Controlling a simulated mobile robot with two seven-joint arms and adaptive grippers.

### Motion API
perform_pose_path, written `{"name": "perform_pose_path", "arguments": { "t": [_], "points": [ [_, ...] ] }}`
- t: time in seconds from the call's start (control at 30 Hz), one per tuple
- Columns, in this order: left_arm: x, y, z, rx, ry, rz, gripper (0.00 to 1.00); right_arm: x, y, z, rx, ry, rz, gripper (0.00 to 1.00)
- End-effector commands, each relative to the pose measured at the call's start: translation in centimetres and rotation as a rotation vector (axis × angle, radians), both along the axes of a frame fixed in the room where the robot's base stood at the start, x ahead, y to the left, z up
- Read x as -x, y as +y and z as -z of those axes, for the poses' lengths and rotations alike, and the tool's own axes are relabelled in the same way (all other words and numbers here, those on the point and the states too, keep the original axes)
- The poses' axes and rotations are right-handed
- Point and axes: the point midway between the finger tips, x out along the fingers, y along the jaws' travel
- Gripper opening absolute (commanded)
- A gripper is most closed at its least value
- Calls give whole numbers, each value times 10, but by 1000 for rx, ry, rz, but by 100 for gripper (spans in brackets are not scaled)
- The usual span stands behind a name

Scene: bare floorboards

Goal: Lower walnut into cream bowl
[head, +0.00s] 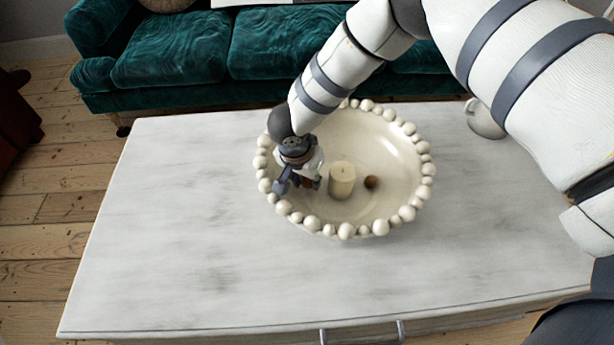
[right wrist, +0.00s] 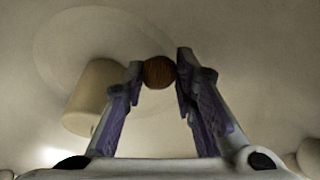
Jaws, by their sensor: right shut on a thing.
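The walnut (right wrist: 159,72) is a round brown ball between the fingertips of my right gripper in the right wrist view. My right gripper (head: 308,184) is shut on it, inside the left part of the cream bowl (head: 400,140). In the head view a bit of brown shows at the fingers, mostly hidden by them. The bowl is wide and shallow, with a beaded rim, and stands on the table. I cannot tell whether the walnut touches the bowl's inner surface. My left gripper is not in view.
In the bowl stand a cream candle (head: 342,180), right of my gripper, and a second brown ball (head: 371,182) beyond it. The whitewashed table (head: 180,220) is clear on the left and front. A whitish round object (head: 484,120) is at back right. A green sofa (head: 170,55) stands behind.

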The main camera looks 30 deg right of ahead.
Motion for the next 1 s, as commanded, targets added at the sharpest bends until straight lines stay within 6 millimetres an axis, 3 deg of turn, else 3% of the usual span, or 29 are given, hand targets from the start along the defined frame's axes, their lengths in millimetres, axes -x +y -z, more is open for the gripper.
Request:
{"name": "perform_pose_path", "arguments": {
  "t": [0.07,0.1,0.17,0.57,1.0],
  "points": [
    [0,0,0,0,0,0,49,0,0,0,0,0,0,14],
    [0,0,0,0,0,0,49,0,0,0,0,0,0,35],
    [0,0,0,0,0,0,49,0,0,0,0,-1,0,48],
    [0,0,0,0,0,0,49,-1,2,-6,-3,-3,-1,49],
    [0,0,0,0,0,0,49,14,25,-104,-1,-2,0,49]
  ]
}}
